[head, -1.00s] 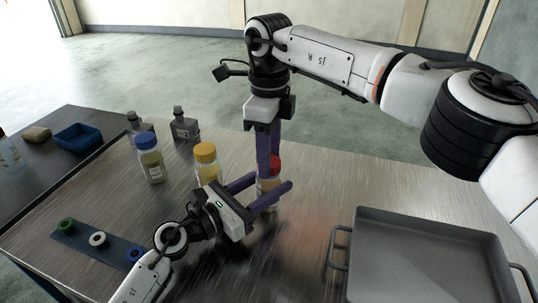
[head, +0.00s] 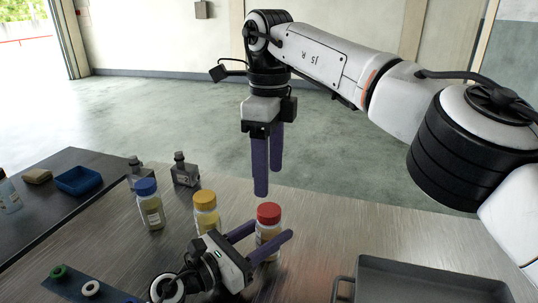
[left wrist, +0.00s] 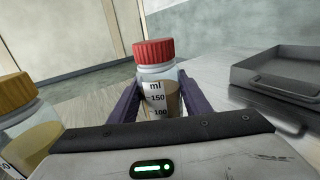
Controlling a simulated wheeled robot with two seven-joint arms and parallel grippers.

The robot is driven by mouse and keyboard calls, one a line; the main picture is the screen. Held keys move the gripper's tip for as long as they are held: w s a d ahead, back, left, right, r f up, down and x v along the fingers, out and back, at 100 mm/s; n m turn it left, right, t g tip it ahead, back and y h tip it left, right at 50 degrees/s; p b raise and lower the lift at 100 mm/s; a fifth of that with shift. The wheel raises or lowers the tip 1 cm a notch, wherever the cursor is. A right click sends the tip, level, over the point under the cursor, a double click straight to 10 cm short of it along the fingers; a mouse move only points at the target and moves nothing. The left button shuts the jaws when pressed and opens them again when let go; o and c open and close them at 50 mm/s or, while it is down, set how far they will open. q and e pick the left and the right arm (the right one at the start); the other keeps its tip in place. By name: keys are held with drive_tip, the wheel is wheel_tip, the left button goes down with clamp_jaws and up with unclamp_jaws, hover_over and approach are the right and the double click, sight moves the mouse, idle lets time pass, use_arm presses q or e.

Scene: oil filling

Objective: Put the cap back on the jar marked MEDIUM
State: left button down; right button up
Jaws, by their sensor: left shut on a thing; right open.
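A jar with a red cap (head: 268,213) stands on the metal table, the cap on its mouth. My left gripper (head: 270,236) is shut around the jar body (left wrist: 161,97), one finger on each side. In the left wrist view, the red cap (left wrist: 154,51) looks level, and the label shows "ml", 150 and 100. No word MEDIUM is readable on any jar. My right gripper (head: 269,183) is open and empty, pointing down above the red cap, clear of it. A yellow-capped jar (head: 206,212) and a blue-capped jar (head: 149,205) stand to the left.
A grey tray (head: 425,280) with handles lies at the right. A dark strip (head: 73,285) with a green ring (head: 59,272) and a white ring (head: 90,288) lies front left. Two grey bottles (head: 185,172) stand behind the jars. A blue bin (head: 78,181) sits on the dark table.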

drive_tip(key=shift+r, duration=1.65)
use_arm(q)
drive_tip(key=c, duration=0.9)
unclamp_jaws()
drive_tip(key=b+v, duration=0.1)
drive_tip(key=v, duration=0.9)
drive_tip(key=shift+s+a, duration=0.1)
drive_tip(key=shift+s, duration=0.05)
use_arm(e)
drive_tip(key=shift+f, duration=0.55)
